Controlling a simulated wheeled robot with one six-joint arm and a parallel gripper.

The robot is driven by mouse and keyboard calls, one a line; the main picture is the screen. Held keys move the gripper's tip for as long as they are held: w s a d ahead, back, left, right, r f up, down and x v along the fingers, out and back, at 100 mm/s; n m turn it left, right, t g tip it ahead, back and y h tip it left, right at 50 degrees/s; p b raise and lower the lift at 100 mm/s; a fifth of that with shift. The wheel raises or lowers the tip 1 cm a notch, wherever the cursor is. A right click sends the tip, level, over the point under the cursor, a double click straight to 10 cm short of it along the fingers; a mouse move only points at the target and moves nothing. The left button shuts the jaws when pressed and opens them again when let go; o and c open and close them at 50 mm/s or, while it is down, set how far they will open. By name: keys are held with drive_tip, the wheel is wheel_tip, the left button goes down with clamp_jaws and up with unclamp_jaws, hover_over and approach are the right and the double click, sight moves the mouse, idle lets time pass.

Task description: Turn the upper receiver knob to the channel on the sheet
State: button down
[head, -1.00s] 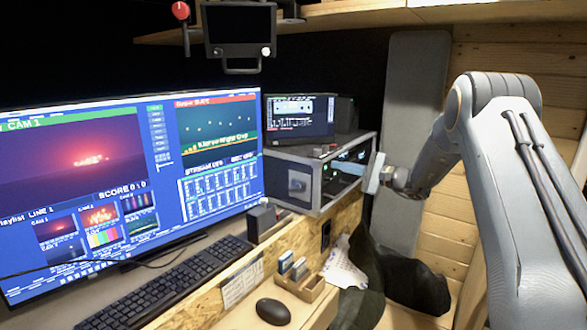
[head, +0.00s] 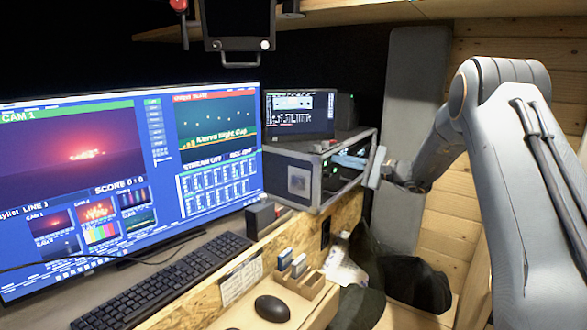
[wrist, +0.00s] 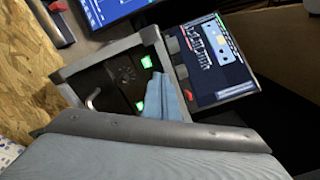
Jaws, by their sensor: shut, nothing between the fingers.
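The receivers sit in a grey-edged rack case (head: 299,180) beside the large monitor, with small green displays on the front. In the wrist view the case front shows a dark round knob (wrist: 127,73) and two lit green displays (wrist: 146,90). My gripper (head: 350,161) is at the case's front in the head view. Its pale blue fingers (wrist: 163,97) are shut and empty, close to the panel, beside the displays in the wrist view. Whether they touch a knob cannot be told. The upper knob's pointer and marks are too small to read. A printed sheet (head: 241,279) is on the wooden ledge front, its text unreadable.
A small screen (head: 299,115) stands on the case. A metal handle (wrist: 92,99) sticks out from the case front. A keyboard (head: 165,286), mouse (head: 272,309) and wooden holder (head: 304,283) lie below. Dark bags (head: 415,284) are under my arm.

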drive_tip(key=v, duration=0.6)
idle(0.3)
drive_tip(key=s+a+f+n+g+h, duration=0.2)
drive_tip(key=s+a+f+g, duration=0.2)
drive_tip(key=s, duration=0.5)
drive_tip(key=s+a+f+n+g+h, duration=0.2)
drive_tip(key=s+a+f+g, duration=0.25)
drive_tip(key=s, duration=0.45)
drive_tip(key=s+d+f+n+h, duration=0.2)
drive_tip(key=s+n+h, duration=0.1)
drive_tip(key=s, duration=0.6)
drive_tip(key=s+d+f+n+h, duration=0.2)
drive_tip(key=s+d+n+h, duration=0.1)
drive_tip(key=s, duration=0.5)
drive_tip(key=s+d+f+n+g+h, duration=0.1)
drive_tip(key=s+d+f+n+h, duration=0.1)
drive_tip(key=s, duration=0.7)
drive_tip(key=n+h, duration=0.1)
drive_tip(key=h, duration=0.1)
drive_tip(key=shift+s+d+f+h, duration=0.25)
drive_tip(key=shift+s+d+h, duration=0.05)
drive_tip(key=shift+s, duration=0.05)
